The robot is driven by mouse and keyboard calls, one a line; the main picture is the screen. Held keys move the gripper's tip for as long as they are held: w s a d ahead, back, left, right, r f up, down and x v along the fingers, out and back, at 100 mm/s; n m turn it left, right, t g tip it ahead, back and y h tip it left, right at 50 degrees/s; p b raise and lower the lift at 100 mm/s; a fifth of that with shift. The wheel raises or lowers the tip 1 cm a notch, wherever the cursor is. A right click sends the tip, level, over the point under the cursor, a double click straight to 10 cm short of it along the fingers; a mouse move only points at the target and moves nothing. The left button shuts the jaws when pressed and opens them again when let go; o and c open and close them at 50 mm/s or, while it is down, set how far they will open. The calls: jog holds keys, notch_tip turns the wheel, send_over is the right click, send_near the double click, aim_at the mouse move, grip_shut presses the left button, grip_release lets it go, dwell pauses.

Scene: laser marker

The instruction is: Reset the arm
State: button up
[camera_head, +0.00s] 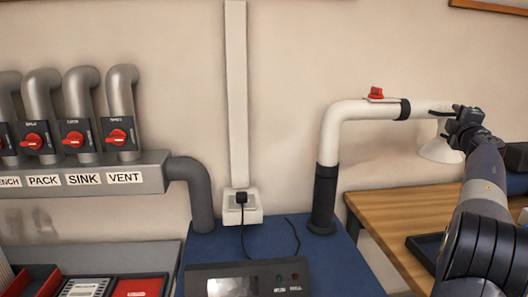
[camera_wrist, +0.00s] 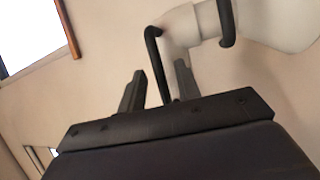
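My gripper (camera_head: 455,120) is raised at the right of the head view, beside the hood end of a white jointed pipe arm (camera_head: 345,108). In the wrist view my gripper (camera_wrist: 158,90) shows two dark fingers standing apart. A thin black bent bar (camera_wrist: 153,50) on the white pipe (camera_wrist: 182,28) appears between them, with gaps on both sides. I cannot tell whether the bar is between the fingers or behind them. The pipe rises from a black sleeve (camera_head: 323,198), bends right, and ends in a white hood (camera_head: 438,149), partly hidden by my gripper.
A red knob (camera_head: 376,92) sits on the pipe. A blue machine (camera_head: 345,265) with a control panel (camera_head: 248,281) stands below. A wooden bench (camera_head: 395,215) with a dark tray (camera_head: 424,250) is at right. Grey ducts with red valves line the left wall, including VENT (camera_head: 118,137).

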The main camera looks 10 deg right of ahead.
jog(key=shift+p+x, duration=0.3)
jog(key=shift+x, duration=0.55)
jog(key=shift+a, duration=0.1)
